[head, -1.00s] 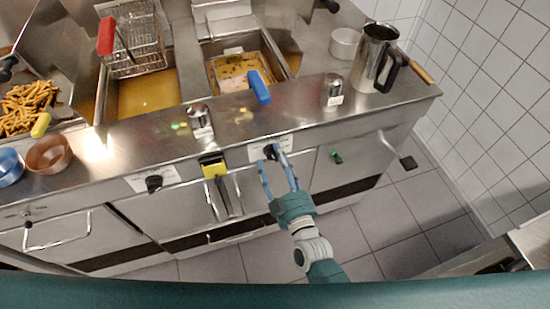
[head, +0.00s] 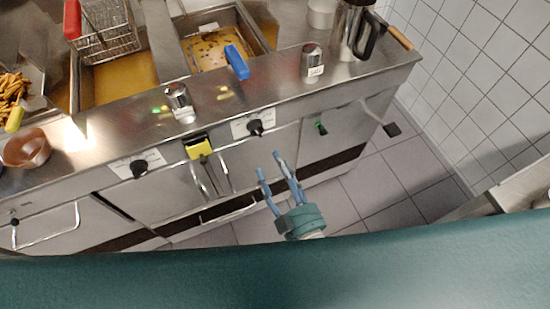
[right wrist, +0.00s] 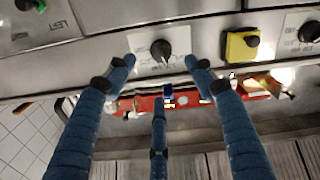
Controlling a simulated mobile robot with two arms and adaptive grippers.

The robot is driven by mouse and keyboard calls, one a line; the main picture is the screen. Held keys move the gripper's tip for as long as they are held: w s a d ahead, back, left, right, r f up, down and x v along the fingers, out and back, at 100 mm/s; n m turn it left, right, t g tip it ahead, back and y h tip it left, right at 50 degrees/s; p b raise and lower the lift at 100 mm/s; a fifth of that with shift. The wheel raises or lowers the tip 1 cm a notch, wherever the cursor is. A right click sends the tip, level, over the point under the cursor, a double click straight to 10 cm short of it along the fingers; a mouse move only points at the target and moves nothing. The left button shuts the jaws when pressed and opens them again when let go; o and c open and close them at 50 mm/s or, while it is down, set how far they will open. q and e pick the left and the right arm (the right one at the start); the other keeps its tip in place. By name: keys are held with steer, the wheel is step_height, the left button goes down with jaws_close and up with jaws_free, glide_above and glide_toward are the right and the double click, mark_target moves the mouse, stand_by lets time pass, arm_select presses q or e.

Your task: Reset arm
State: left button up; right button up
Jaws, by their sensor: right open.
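My right gripper (head: 268,164) is open and empty in the head view. It hangs in front of the fryer counter, with its blue fingers below a black control knob (head: 255,128). In the right wrist view the spread fingers of this gripper (right wrist: 160,66) frame a black knob (right wrist: 162,50) on its pale label plate, with a gap between. My left gripper is not in view.
A yellow switch box (head: 198,147) and a door handle (head: 212,178) are on the front panel. Salt shakers (head: 179,97), a blue-handled fryer basket (head: 237,62) and a steel jug (head: 352,28) are on the counter. The tiled floor (head: 355,205) at right is clear.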

steer(key=s+d+f+m+g+h, duration=0.1)
steer(key=s+d+f+g, duration=0.25)
steer(key=f, duration=0.65)
steer(key=s+d+f+g+h, duration=0.15)
steer(key=s+f, duration=0.25)
steer(key=f, duration=0.7)
steer(key=s+d+f+m+g, duration=0.1)
steer(key=s+d+f+g, duration=0.2)
steer(key=f, duration=0.7)
steer(key=s+d+f+m+g+h, duration=0.1)
steer(key=s+d+f+g, duration=0.3)
steer(key=s, duration=0.7)
steer(key=s+d+f+m+g+h, duration=0.2)
steer(key=s+d+f+g, duration=0.2)
steer(key=s+d+f, duration=0.3)
steer(key=s+f, duration=0.3)
steer(key=s, duration=0.2)
steer(key=shift+s+d+f, duration=0.2)
steer(key=shift+d+f, duration=0.15)
